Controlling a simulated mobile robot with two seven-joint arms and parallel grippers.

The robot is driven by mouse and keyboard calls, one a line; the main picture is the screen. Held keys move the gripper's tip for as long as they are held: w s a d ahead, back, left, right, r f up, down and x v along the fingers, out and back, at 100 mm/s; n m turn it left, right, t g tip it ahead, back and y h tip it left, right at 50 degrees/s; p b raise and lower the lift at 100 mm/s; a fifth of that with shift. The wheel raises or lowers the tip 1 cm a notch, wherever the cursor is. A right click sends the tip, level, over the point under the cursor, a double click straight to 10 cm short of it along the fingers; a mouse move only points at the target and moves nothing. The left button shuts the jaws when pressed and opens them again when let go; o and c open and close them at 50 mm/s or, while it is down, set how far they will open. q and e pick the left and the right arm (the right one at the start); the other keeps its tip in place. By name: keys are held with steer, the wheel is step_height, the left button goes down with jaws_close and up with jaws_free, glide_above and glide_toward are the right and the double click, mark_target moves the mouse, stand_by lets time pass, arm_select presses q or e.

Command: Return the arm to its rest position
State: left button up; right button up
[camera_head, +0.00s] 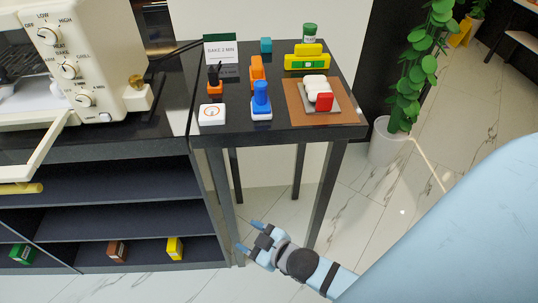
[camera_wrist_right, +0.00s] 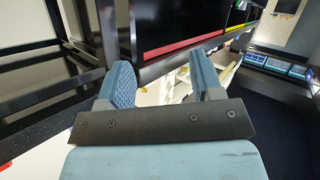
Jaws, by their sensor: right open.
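My right gripper (camera_head: 250,238) hangs low in the head view, in front of the black side table's legs and well below its top. Its two blue fingers are apart with nothing between them. In the right wrist view the gripper (camera_wrist_right: 168,82) also shows open and empty, with dark furniture beyond the fingertips. The pale blue upper part of my right arm fills the lower right of the head view. My left gripper does not show.
The side table (camera_head: 340,131) holds a blue bottle-like item (camera_head: 261,95), a white timer (camera_head: 212,114) and a board (camera_head: 292,105) with food. A toaster oven (camera_head: 90,50) with its door open stands left. A potted plant (camera_head: 388,142) stands right. Marble floor is clear beside it.

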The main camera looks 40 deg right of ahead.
steer(key=s+d+f+m+g, duration=0.1)
steer(key=s+f+m+g, duration=0.1)
steer(key=s+f, duration=0.3)
steer(key=shift+s+m+g+h, duration=0.3)
steer(key=shift+s+m+h, duration=0.1)
steer(key=shift+s+m, duration=0.2)
steer(key=r+p, duration=0.3)
steer(key=shift+d+r, duration=0.1)
steer(key=shift+d, duration=0.1)
steer(key=shift+r, duration=0.1)
